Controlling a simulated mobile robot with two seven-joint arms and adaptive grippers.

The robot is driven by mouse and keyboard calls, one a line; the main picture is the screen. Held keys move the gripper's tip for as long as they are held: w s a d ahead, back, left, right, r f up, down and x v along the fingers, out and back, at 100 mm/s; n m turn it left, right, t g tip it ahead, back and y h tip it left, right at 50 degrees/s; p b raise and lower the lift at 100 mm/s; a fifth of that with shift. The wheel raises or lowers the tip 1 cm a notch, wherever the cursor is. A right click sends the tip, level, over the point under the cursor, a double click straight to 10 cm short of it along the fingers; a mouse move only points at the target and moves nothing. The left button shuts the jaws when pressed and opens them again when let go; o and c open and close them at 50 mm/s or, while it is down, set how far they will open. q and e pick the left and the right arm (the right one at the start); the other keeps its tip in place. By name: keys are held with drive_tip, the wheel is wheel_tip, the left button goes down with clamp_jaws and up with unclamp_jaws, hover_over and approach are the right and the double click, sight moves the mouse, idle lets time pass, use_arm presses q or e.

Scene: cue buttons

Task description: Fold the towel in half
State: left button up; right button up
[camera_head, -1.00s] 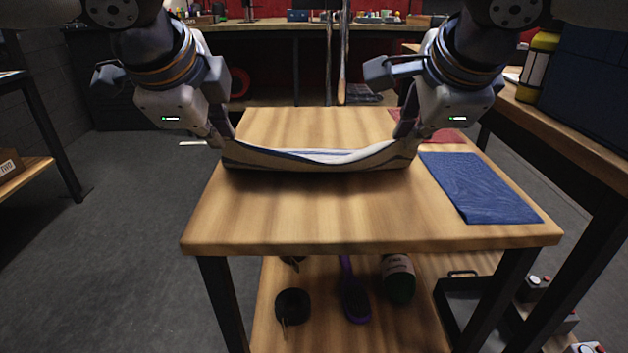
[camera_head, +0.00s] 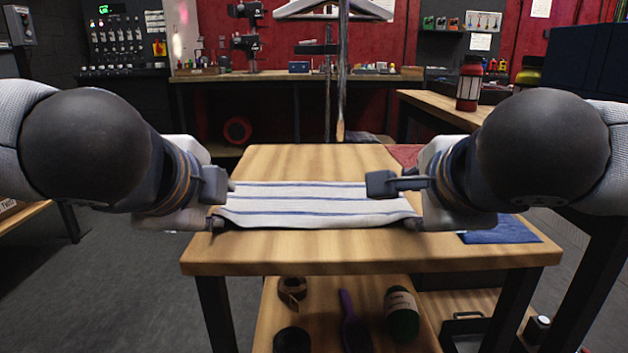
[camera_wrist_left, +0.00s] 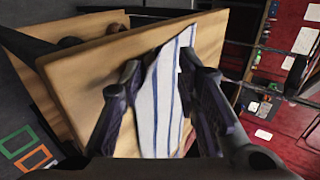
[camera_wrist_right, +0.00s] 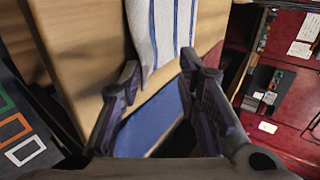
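The white towel with blue stripes (camera_head: 315,202) lies spread across the wooden table, its near edge close to the table's front. I cannot tell how its layers lie. My left gripper (camera_head: 217,222) is at the towel's near left corner. In the left wrist view its fingers (camera_wrist_left: 160,75) are apart, with towel (camera_wrist_left: 163,105) showing between them. My right gripper (camera_head: 412,223) is at the near right corner. In the right wrist view its fingers (camera_wrist_right: 160,80) are apart, and the towel (camera_wrist_right: 163,35) lies just beyond them. Both arms partly hide the towel's sides.
A blue cloth (camera_head: 500,231) lies on the table's right side, partly behind my right arm; a red cloth (camera_head: 405,154) is at the far right. The table top (camera_head: 290,160) is clear behind the towel. A brush (camera_head: 350,325) and bottle (camera_head: 402,315) are on the lower shelf.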

idle(0.3)
